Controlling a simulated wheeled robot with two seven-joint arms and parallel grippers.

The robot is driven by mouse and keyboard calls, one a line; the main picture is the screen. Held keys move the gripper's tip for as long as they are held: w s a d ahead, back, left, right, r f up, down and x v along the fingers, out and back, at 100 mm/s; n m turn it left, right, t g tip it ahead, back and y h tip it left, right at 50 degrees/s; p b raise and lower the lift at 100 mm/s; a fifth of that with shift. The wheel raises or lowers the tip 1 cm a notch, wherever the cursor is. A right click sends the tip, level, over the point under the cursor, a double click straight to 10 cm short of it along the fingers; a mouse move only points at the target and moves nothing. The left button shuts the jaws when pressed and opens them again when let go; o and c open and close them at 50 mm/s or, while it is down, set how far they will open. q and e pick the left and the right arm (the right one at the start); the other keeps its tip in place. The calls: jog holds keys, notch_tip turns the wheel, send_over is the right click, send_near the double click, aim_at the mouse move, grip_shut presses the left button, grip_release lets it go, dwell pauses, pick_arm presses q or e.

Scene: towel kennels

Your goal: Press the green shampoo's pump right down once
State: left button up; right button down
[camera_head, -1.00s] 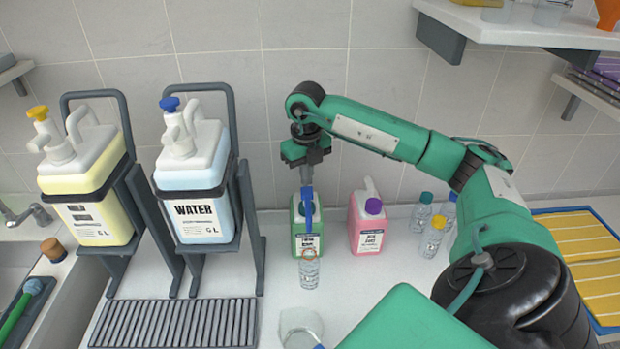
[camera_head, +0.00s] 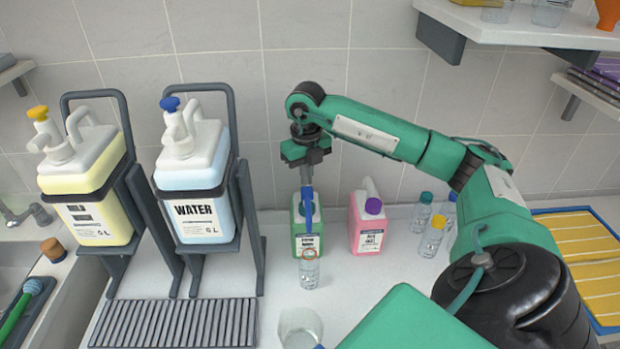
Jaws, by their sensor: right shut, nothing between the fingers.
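The green shampoo bottle (camera_head: 299,215) stands upright on the counter below my right gripper (camera_head: 307,183). Its label faces me. A narrow blue piece (camera_head: 308,205) runs down in front of the bottle, directly under the gripper. I cannot tell whether it is the pump or whether the fingers touch it. My right gripper is shut with nothing between its fingers and points down over the bottle. The bottle's top is partly hidden by the gripper and the blue piece. My left gripper is not in view.
A pink jug (camera_head: 368,222) with a purple cap stands right of the green bottle. A small clear bottle (camera_head: 309,271) stands in front of it. Several capped clear bottles (camera_head: 432,236) stand farther right. WATER (camera_head: 191,190) and yellow (camera_head: 90,195) dispensers stand left. A clear beaker (camera_head: 299,328) is nearest.

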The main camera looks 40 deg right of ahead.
aim_at(307, 190)
jog(key=shift+f, duration=0.2)
jog(key=shift+f+b, duration=1.8)
jog(key=shift+f, duration=0.55)
jog(key=shift+r, duration=0.15)
jog(key=shift+r+p, duration=1.6)
jog(key=shift+r, duration=0.75)
jog(key=shift+r, duration=0.15)
notch_tip(307, 190, up, 6)
jog(key=p, duration=0.4)
